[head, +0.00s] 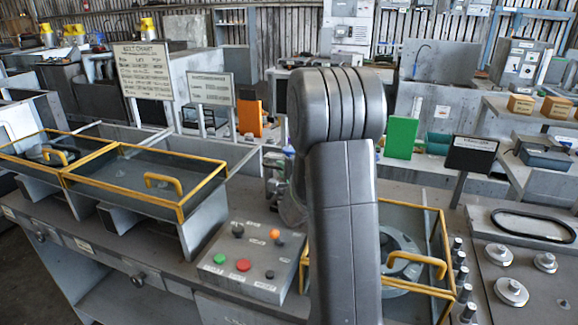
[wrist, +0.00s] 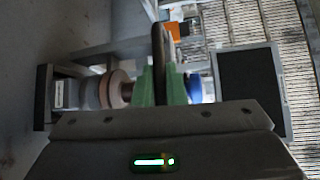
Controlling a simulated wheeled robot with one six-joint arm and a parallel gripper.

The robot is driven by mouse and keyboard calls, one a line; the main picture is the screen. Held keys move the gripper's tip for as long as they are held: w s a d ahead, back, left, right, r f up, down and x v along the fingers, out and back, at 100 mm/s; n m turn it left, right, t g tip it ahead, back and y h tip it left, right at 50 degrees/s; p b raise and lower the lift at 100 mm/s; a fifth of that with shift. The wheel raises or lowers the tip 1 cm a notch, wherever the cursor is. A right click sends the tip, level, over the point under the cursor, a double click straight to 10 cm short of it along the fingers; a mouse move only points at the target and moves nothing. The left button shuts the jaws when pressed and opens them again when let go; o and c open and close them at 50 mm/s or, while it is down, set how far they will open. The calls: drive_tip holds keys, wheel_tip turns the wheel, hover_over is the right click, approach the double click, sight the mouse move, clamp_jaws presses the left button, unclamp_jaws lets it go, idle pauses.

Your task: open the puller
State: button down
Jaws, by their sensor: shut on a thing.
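In the wrist view, my gripper (wrist: 161,82) has its green finger pads on both sides of a dark upright bar (wrist: 158,42), which looks like a lever or handle. The pads are shut on it. A copper-coloured disc (wrist: 116,89) and grey discs lie on a shaft left of the pads, and a blue round part (wrist: 194,88) is on the right. I take this mechanism to be the puller, but its label cannot be read. In the head view my own arm hides the gripper and most of the mechanism.
A control box (head: 250,262) with green, red and orange buttons sits on the bench left of my arm. Yellow-framed covers (head: 140,185) with handles stand at left; another frame (head: 445,262) is at right. A dark flat panel (wrist: 250,85) stands right of the gripper.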

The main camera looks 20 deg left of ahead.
drive_tip(key=shift+s+f, duration=0.15)
drive_tip(key=shift+s, duration=0.9)
drive_tip(key=c, duration=1.5)
unclamp_jaws()
drive_tip(key=shift+s, duration=0.25)
drive_tip(key=shift+w, duration=0.1)
drive_tip(key=b+v, duration=0.1)
drive_tip(key=v, duration=1.3)
drive_tip(key=shift+b, duration=0.3)
drive_tip(key=shift+w+a, duration=0.1)
